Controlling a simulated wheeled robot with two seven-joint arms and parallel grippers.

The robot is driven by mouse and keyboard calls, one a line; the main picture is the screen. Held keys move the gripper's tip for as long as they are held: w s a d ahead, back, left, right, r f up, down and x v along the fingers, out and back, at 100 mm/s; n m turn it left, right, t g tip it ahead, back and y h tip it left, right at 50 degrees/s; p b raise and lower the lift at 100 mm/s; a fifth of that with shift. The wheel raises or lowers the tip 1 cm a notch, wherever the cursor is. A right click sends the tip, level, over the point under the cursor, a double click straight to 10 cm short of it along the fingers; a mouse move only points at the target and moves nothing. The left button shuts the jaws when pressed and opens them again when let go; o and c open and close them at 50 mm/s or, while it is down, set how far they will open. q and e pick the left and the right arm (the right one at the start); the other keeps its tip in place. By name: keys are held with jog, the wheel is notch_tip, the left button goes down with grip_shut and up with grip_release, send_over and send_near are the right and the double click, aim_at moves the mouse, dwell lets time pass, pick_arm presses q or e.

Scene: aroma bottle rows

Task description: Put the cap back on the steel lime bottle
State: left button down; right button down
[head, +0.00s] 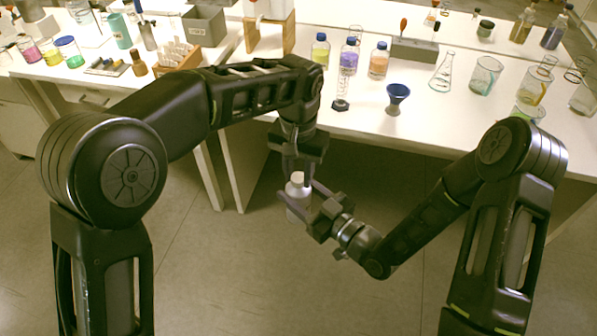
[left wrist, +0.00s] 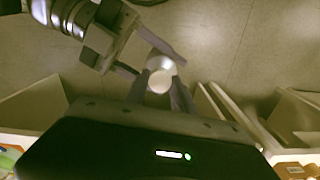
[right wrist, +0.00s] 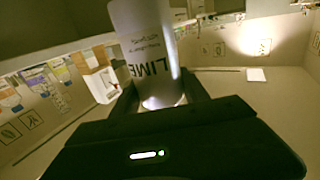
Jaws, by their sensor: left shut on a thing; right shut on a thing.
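The steel lime bottle (head: 297,205) is upright in front of the table, over the floor. It fills the upper middle of the right wrist view (right wrist: 145,45), with LIME on its side. My right gripper (head: 300,190) is shut on its body from the right. My left gripper (head: 297,174) points down from above and is shut on the pale round cap (left wrist: 159,82), in line with the bottle's top. The bottle's shoulder shows just beyond the cap in the left wrist view. The fingers hide the neck, so I cannot tell whether cap and neck touch.
On the white table (head: 345,122) stand a blue funnel (head: 397,93), a conical flask (head: 442,73), several beakers and a row of bottles with yellow, purple and orange liquid. A second table with coloured jars is at the left. The floor below the bottle is clear.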

pick_arm(q)
jog(key=shift+m, duration=1.1)
jog(key=c, duration=1.1)
grip_release()
jog(key=shift+o, duration=0.2)
jog(key=shift+r, duration=2.25)
jog(key=shift+c, duration=0.2)
notch_tip(320, 180, up, 4)
jog(key=n, duration=0.4)
jog(key=shift+f, duration=0.25)
